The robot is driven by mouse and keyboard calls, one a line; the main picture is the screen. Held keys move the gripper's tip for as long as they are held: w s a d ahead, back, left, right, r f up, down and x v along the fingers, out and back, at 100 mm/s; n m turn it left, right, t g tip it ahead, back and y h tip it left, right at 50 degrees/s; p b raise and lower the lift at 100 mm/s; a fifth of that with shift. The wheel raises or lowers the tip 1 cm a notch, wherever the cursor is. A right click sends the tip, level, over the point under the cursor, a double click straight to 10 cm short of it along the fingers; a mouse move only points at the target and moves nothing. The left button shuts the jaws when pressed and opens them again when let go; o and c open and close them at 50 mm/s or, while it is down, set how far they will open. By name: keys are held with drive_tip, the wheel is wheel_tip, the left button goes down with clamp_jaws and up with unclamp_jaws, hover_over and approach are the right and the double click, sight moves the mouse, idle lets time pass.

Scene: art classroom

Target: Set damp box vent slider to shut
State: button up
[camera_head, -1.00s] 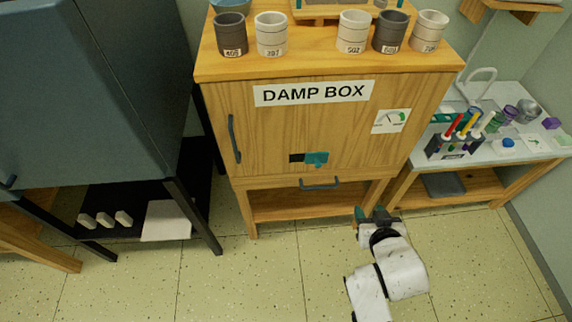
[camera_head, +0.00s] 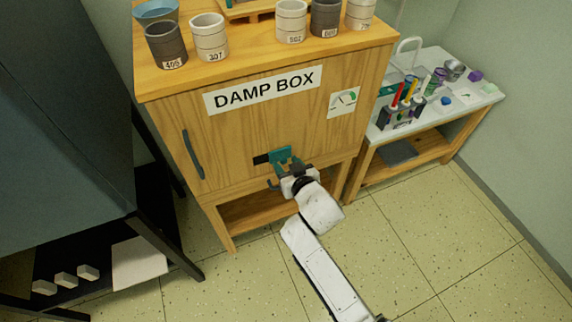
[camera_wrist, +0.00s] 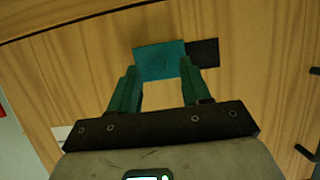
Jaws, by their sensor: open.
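The damp box (camera_head: 225,135) is a wooden cabinet with a "DAMP BOX" label. Its vent slider (camera_head: 279,154) is a teal plate on the front, with a dark vent opening (camera_head: 261,159) showing to its left. In the wrist view the slider (camera_wrist: 160,57) has the dark opening (camera_wrist: 205,52) on its right, as that view is turned over. My gripper (camera_head: 287,169) is at the box front by the slider. In the wrist view my open gripper (camera_wrist: 158,76) has its teal fingers at the slider's near edge, one toward each side. I cannot tell whether they touch it.
A door handle (camera_head: 193,155) is on the box's left side and a dial label (camera_head: 343,101) at its upper right. Several pots, including a dark one (camera_head: 166,46), stand on top. A side table (camera_head: 420,122) with tools is at right. The floor (camera_head: 430,235) in front is clear.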

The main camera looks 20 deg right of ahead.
drive_tip(key=shift+w+f, duration=0.25)
drive_tip(key=shift+w, duration=0.3)
clamp_jaws()
idle(0.4)
